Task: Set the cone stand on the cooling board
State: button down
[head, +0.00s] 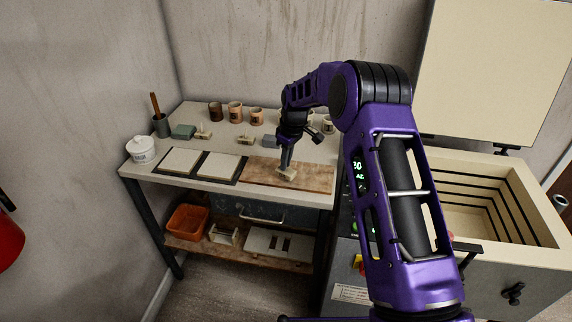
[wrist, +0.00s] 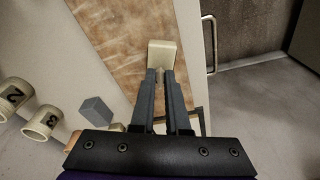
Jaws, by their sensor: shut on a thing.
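The cone stand (head: 287,174) is a small cream block, held in the tips of my gripper (head: 285,165). In the wrist view the cone stand (wrist: 163,52) sits at the ends of the two grey fingers (wrist: 160,78), which are shut on it. The cooling board (head: 318,178) is a mottled brown slab at the front right of the table, also seen in the wrist view (wrist: 115,30). The cone stand is over the board, near its middle in the head view. I cannot tell whether its underside touches the board.
Two pale slabs on dark mats (head: 218,165) lie left of the board. Small cream pieces (head: 245,140), a grey block (wrist: 96,110) and several numbered cups (wrist: 42,122) stand behind. An open kiln (head: 480,205) stands at the right.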

aim_at(291, 172)
jog(key=shift+f, duration=0.6)
jog(key=shift+f, duration=0.2)
jog(key=c, duration=0.9)
grip_release()
jog(key=r, duration=0.4)
jog(key=d+r, duration=0.1)
jog(key=r, duration=0.3)
jog(key=s+r, duration=0.1)
jog(key=r, duration=0.3)
jog(key=shift+d+r, duration=0.15)
jog(key=shift+d, duration=0.1)
